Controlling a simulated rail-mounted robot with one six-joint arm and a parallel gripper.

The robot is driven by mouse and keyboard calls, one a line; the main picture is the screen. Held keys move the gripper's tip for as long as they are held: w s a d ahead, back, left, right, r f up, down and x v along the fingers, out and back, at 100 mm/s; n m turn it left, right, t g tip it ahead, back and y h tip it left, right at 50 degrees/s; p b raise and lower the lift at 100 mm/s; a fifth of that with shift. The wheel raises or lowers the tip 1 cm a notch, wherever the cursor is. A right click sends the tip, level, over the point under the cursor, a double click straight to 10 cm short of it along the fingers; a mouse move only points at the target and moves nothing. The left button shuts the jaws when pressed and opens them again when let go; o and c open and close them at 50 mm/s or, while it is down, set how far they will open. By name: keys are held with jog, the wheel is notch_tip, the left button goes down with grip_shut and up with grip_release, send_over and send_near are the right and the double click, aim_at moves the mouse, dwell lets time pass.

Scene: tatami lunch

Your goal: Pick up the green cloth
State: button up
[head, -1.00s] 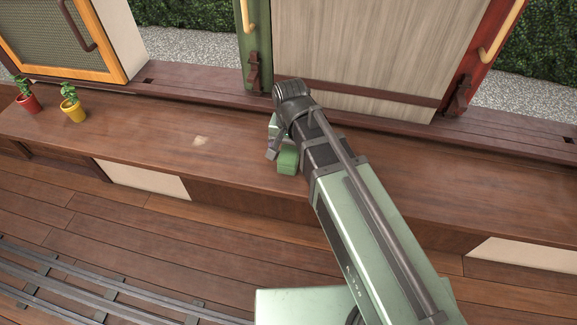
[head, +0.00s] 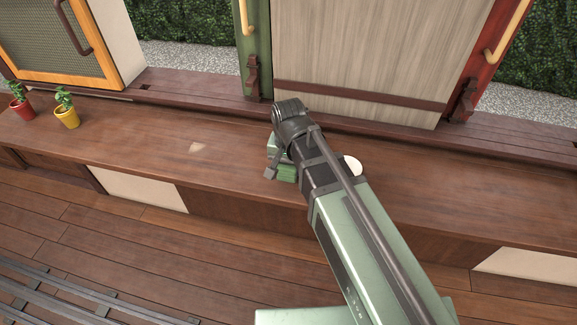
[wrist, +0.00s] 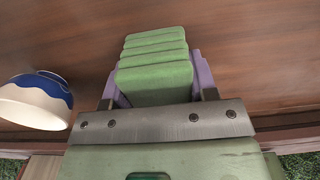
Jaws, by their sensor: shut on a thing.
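The green cloth (wrist: 155,66) is a folded stack with several rounded layers. In the wrist view it sits between the purple finger pads of my gripper (wrist: 158,78), which is shut on it. In the head view a small part of the cloth (head: 287,173) shows just below my wrist, over the wooden bench. The arm hides most of my gripper and the far side of the cloth there. I cannot tell whether the cloth touches the bench.
A blue-and-white bowl (wrist: 37,100) stands close beside the gripper; its white edge (head: 352,165) shows behind my arm. Yellow (head: 66,116) and red (head: 20,108) plant pots stand at the far left of the bench (head: 130,140). The bench between pots and gripper is clear.

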notch_tip(320, 180, up, 20)
jog(key=p, duration=2)
